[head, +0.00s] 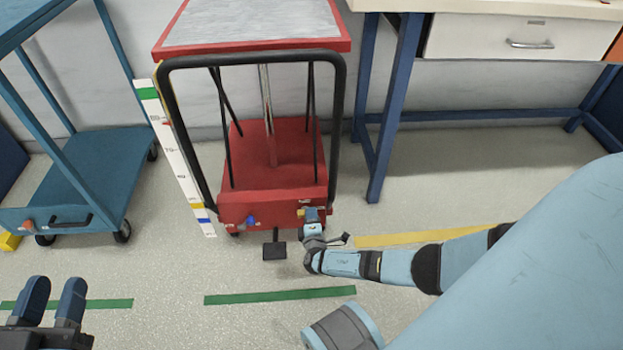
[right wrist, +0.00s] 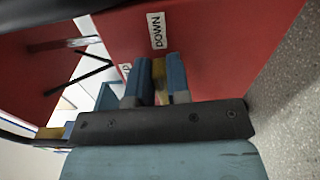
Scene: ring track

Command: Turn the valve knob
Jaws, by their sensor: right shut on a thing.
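A red lift cart (head: 262,205) stands in the middle of the head view. A yellow knob (head: 300,212) is on the right of its front face. My right gripper (head: 312,212) reaches it from the front. In the right wrist view, the fingers (right wrist: 160,80) are shut on the yellow knob (right wrist: 160,70), one on each side. A label reading DOWN (right wrist: 157,31) is on the red panel beside it, and another label (right wrist: 125,70) is partly hidden by a finger. My left gripper (head: 52,298) is at the lower left, open and empty, away from the cart.
A black pedal (head: 274,250) sticks out low at the cart's front. A striped height scale (head: 178,160) stands at its left. A blue trolley (head: 80,185) is further left and a blue-legged workbench (head: 390,100) is right. Floor in front is clear.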

